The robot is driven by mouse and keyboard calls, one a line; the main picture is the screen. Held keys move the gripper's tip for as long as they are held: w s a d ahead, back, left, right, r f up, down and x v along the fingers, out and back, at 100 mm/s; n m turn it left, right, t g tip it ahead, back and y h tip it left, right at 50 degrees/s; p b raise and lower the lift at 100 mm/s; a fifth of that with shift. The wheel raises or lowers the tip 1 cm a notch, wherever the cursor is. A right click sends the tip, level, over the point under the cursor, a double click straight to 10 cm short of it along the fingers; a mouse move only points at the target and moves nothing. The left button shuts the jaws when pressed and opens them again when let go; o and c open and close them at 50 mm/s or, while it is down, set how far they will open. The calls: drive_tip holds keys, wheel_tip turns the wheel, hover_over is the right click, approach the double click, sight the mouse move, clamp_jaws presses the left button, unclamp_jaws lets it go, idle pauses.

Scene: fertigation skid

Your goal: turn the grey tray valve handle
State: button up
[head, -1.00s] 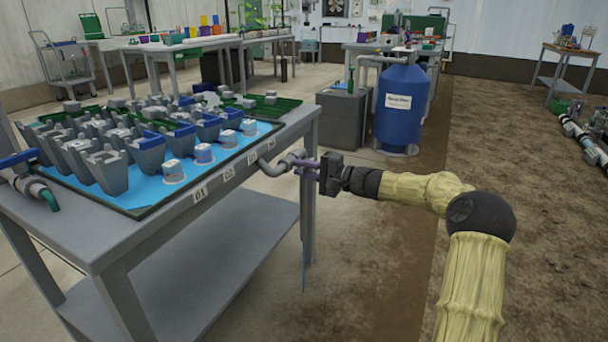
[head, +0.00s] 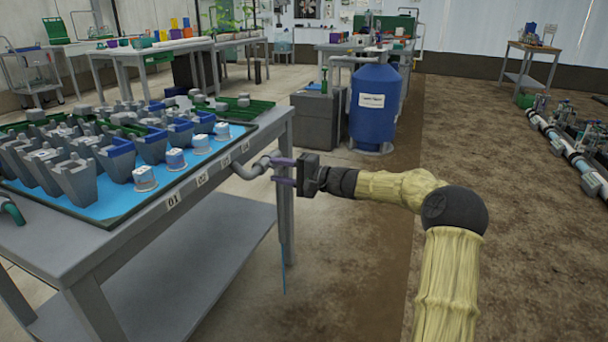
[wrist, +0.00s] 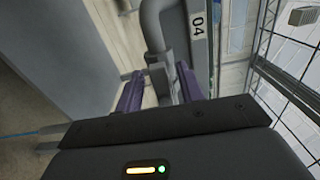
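The grey tray valve (head: 250,168) sticks out from the table's right edge, beside the row of number labels. In the wrist view its grey pipe (wrist: 154,25) bends down to a grey handle piece (wrist: 162,82). My gripper (head: 279,171) is at the valve's outer end, its two purple fingers apart. In the wrist view my gripper (wrist: 158,88) has one finger on each side of the handle piece, with visible gaps. The fingertips are partly hidden behind the valve. I cannot tell whether either finger touches it.
The grey table (head: 130,225) carries a blue-lined tray (head: 112,207) with several grey and blue pots and small labelled cups. A blue filter tank (head: 374,105) and a grey cabinet (head: 316,120) stand behind. Open soil floor (head: 540,240) lies to the right.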

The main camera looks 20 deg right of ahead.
drive_tip(key=p+v, duration=0.6)
drive_tip(key=v, duration=1.1)
